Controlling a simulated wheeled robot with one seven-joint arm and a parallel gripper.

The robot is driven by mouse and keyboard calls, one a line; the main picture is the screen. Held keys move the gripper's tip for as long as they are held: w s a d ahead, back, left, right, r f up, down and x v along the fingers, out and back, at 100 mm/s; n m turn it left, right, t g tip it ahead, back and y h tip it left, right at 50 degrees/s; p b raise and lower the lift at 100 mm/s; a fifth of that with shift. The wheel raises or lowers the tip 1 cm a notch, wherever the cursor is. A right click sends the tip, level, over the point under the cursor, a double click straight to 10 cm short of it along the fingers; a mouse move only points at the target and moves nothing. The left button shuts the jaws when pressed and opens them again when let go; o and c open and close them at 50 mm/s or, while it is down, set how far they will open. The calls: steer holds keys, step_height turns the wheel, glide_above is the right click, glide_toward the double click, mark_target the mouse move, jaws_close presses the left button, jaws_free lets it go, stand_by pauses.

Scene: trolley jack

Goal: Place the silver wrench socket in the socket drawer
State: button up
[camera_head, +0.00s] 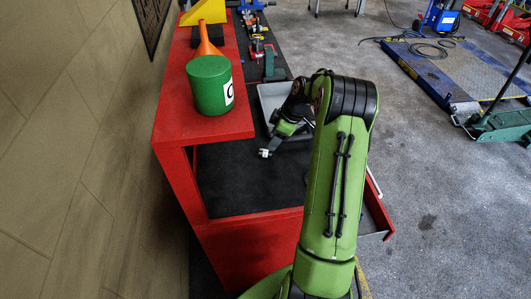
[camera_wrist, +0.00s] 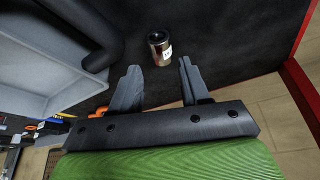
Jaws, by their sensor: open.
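The silver wrench socket (camera_wrist: 160,46) stands on the dark bench top in the wrist view, with a dark opening on top and a small white label. My gripper (camera_wrist: 159,66) is open, with one finger on each side just short of the socket, and nothing is held. In the head view my gripper (camera_head: 268,150) is low over the black mat, and a small pale spot at its tip is too small to tell apart. An open drawer (camera_head: 378,215) sticks out on the right of the red bench. My arm hides most of it, and its contents are not visible.
A grey tray (camera_head: 268,92) lies beside my wrist and fills the left of the wrist view (camera_wrist: 45,70). A green can (camera_head: 209,88) and an orange funnel (camera_head: 206,42) stand on the red upper shelf (camera_head: 185,122). The black mat (camera_head: 240,190) in front is clear.

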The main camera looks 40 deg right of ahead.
mark_target(266, 153)
steer(key=x, duration=0.6)
steer(key=shift+f, duration=0.2)
steer(key=shift+s+r, duration=0.1)
steer(key=shift+s, duration=0.05)
steer(key=shift+c, duration=0.3)
jaws_close()
